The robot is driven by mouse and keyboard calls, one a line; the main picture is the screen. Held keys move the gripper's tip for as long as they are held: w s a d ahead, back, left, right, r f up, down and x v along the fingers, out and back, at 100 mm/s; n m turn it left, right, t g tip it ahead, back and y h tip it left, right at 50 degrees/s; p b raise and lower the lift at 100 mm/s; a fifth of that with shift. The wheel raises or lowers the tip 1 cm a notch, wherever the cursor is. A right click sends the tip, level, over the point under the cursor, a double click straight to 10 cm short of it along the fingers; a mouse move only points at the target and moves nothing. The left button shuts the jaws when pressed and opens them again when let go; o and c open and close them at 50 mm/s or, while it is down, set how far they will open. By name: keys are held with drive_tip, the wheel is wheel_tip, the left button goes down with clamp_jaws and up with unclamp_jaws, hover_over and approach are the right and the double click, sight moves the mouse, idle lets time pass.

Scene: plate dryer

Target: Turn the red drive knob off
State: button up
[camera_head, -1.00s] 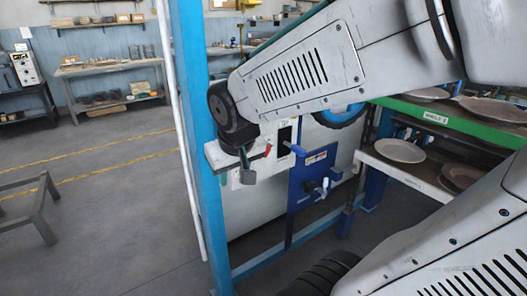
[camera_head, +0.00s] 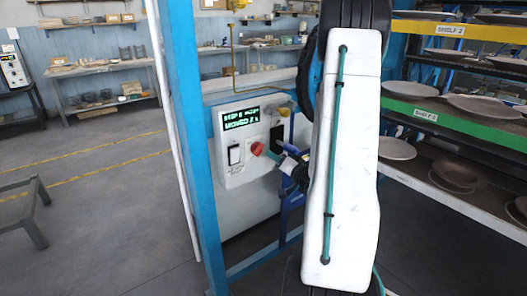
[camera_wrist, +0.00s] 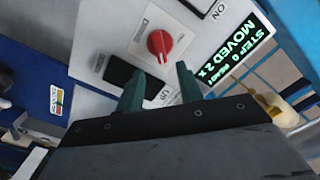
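The red drive knob (camera_head: 257,148) is on the white control panel (camera_head: 234,177) of the machine. In the wrist view the red knob (camera_wrist: 160,44) is ahead of my gripper (camera_wrist: 158,88), on a white label plate. The gripper's two green fingers are apart with nothing between them. They point toward the knob, and a gap seems to show between tips and knob. In the head view a fingertip of my gripper (camera_head: 272,156) shows close to the knob's right side; the other finger is hidden. The knob's exact setting is hard to read.
A green-lettered display (camera_head: 240,118) sits above the knob, and a black rocker switch (camera_head: 234,154) is left of it. A yellow knob (camera_head: 284,108) is at the upper right. A blue post (camera_head: 190,130) stands left; shelves with plates (camera_head: 412,90) stand right.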

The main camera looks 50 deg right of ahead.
sight(262, 149)
drive_tip(key=x, duration=0.7)
drive_tip(key=shift+w, duration=0.25)
clamp_jaws()
